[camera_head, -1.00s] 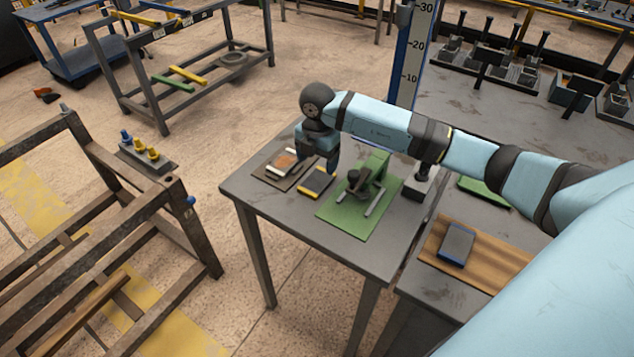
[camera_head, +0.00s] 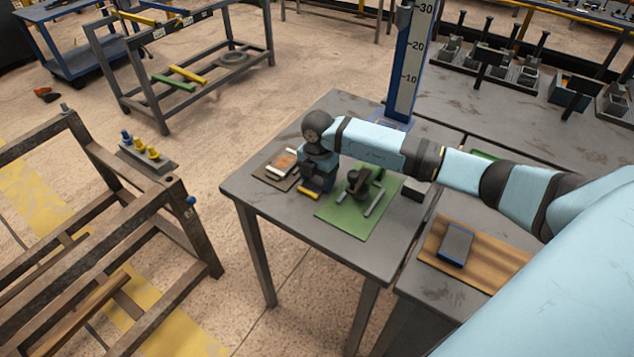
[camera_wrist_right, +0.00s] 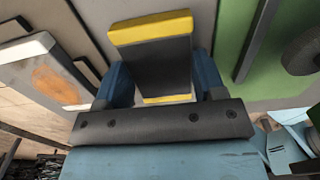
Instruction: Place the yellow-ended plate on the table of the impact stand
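The yellow-ended plate (camera_head: 308,193) is dark grey with yellow ends and lies on the near grey table. It also shows in the right wrist view (camera_wrist_right: 158,60), between the two blue fingers. My right gripper (camera_head: 318,183) is over the plate, its fingers on either side; it looks open, with contact unclear. The impact stand (camera_head: 404,85) is a blue column with a white numbered scale, behind my right arm. A small blue-edged surface (camera_head: 390,122) shows at its foot, partly hidden by the arm. My left gripper is not in view.
Left of the plate lies a board with a white-and-orange piece (camera_head: 281,164). To its right a green mat (camera_head: 345,220) carries a dark fixture with rods. A blue-ended plate (camera_head: 456,242) rests on a wooden board (camera_head: 500,265). The table's front left corner is clear.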

